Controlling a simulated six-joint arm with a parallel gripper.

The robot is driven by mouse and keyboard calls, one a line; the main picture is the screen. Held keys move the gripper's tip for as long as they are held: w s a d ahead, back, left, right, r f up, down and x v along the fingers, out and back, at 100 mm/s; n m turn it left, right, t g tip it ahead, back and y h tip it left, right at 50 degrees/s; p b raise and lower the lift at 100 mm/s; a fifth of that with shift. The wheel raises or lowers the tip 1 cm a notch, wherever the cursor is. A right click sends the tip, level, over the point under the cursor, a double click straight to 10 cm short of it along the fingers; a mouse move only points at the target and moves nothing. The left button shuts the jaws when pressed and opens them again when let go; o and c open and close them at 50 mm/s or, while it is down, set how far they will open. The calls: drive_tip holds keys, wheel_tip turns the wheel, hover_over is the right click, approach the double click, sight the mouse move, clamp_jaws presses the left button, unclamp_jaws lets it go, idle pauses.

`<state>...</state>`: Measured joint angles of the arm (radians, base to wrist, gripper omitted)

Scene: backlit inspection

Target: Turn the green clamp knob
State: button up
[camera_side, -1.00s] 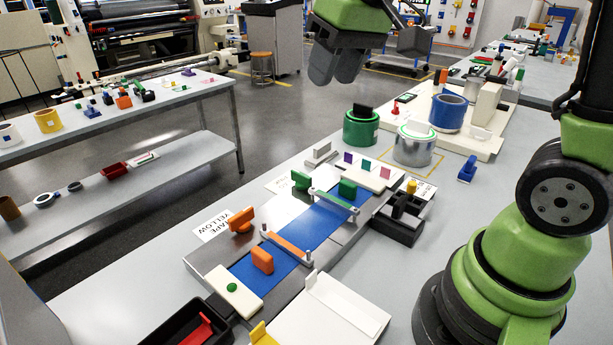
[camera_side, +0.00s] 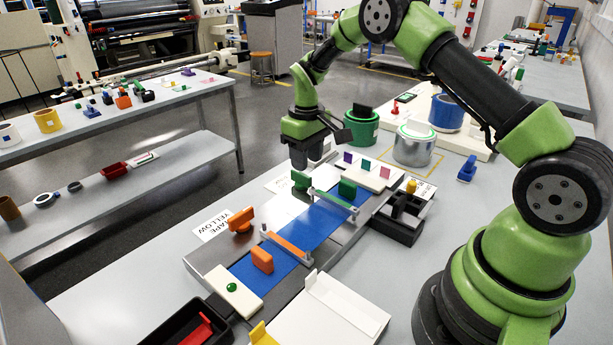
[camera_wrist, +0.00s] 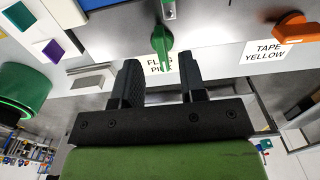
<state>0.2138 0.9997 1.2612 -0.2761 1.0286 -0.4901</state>
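The green clamp knob (camera_side: 300,181) stands at the far-left edge of the fixture, by one end of the far clamp bar. In the wrist view the green knob (camera_wrist: 161,42) lies between and just beyond the fingertips. My gripper (camera_side: 299,161) points down just above the knob in the side view. Its two dark fingers (camera_wrist: 161,65) are apart with nothing held between them. I cannot tell whether they touch the knob. The far clamp bar (camera_side: 333,199) crosses the blue strip (camera_side: 312,223).
An orange knob (camera_side: 242,219) stands by the nearer orange clamp bar (camera_side: 287,245). A green block (camera_side: 347,188) sits on the blue strip. A white holder (camera_side: 379,178) with coloured tabs and a green roll (camera_side: 361,127) stand behind. A label (camera_wrist: 264,51) reads TAPE YELLOW.

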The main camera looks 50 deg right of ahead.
sight(307, 176)
wheel_tip(307, 176, down, 5)
drive_tip(key=shift+f, duration=0.15)
clamp_jaws()
